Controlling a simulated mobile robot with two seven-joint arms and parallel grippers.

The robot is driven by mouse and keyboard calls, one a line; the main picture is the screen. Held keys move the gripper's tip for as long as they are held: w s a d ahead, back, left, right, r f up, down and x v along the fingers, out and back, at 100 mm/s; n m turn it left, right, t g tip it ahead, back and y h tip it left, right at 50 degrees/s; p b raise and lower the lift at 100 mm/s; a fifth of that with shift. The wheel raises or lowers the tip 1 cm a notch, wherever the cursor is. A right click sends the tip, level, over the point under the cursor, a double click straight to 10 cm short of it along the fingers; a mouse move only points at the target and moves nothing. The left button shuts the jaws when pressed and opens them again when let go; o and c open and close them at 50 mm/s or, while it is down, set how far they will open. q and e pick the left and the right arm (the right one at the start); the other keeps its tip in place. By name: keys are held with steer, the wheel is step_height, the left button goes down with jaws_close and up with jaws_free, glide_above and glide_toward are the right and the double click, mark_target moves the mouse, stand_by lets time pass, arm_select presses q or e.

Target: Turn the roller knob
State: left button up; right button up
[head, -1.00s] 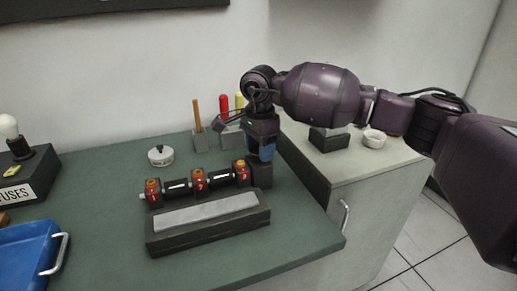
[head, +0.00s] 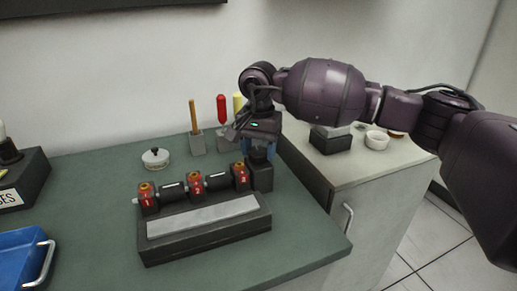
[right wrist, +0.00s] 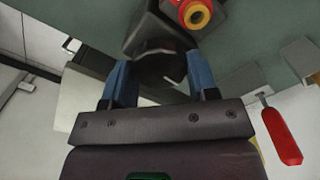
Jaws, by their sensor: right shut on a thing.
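The roller device has a dark base (head: 208,242) with a pale strip on top, on the green bench. Behind the strip lies a black roller (head: 172,191) between red blocks numbered 1, 2 and 3. A dark post (head: 261,178) stands at its right end. My right gripper (head: 262,152) is above this post, fingers down. In the right wrist view, its blue fingers sit on both sides of the dark round roller knob (right wrist: 158,64) and are shut on it. In the head view the gripper largely hides the knob. My left gripper is not in view.
A white round lidded pot (head: 156,160), a wooden-handled tool (head: 193,116) and a red-handled tool (head: 221,109) stand behind the roller. A blue tray (head: 20,262) is at front left. A lower cabinet with a white bowl (head: 376,139) is at right.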

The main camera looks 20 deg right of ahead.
mark_target(259, 151)
stand_by(0.4)
steer(key=o, duration=0.9)
steer(key=shift+o, duration=0.2)
step_height(259, 151, up, 11)
steer(key=p, duration=0.1)
steer(key=shift+f, duration=0.15)
